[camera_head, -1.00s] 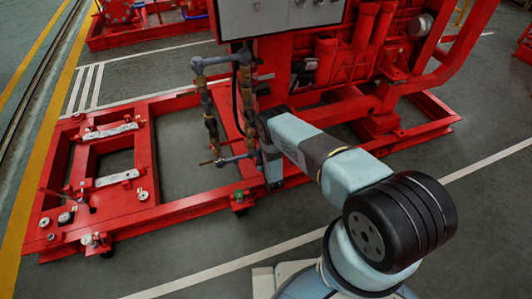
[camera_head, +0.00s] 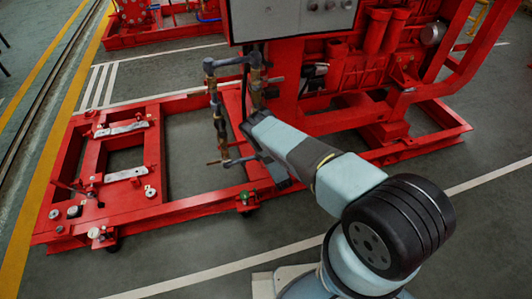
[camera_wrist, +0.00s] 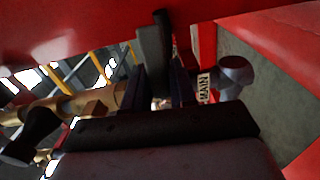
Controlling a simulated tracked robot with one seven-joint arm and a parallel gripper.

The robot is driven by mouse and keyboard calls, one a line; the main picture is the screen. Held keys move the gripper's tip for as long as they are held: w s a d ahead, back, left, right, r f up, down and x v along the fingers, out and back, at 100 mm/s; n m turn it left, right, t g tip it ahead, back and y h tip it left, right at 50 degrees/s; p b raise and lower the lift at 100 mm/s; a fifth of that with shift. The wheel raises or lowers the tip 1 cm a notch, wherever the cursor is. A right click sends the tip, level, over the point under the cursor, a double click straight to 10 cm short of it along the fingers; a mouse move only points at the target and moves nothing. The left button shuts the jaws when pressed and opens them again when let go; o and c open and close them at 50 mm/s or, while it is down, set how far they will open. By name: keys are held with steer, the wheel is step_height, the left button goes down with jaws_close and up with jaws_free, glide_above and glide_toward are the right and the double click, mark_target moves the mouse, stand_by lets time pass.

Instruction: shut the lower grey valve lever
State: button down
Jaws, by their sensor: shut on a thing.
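In the wrist view my gripper (camera_wrist: 160,88) has its two dark fingers close together around a narrow grey lever (camera_wrist: 152,48), whose flat end sticks up past them. A brass valve body (camera_wrist: 100,100) lies just left of the fingers. In the head view the pipe frame with its brass valves (camera_head: 218,112) stands beside the engine. My forearm reaches to the lower right part of this frame and mostly hides my gripper and the lever there. The lever's exact angle to its pipe cannot be told.
A grey rounded fitting (camera_wrist: 234,72) and a "MAIN" tag (camera_wrist: 204,87) sit right of the fingers. A dark knob (camera_wrist: 30,138) is at lower left. The red skid (camera_head: 190,204) lies below the pipes, and the control box (camera_head: 290,18) hangs above.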

steer(key=shift+a+r, duration=0.1)
steer(key=shift+a, duration=0.3)
steer(key=c, duration=1.3)
jaws_free()
steer(key=o, duration=0.3)
steer(key=shift+d, duration=0.25)
steer(key=v, duration=1.3)
steer(key=shift+s, duration=0.35)
steer(key=shift+d, duration=0.1)
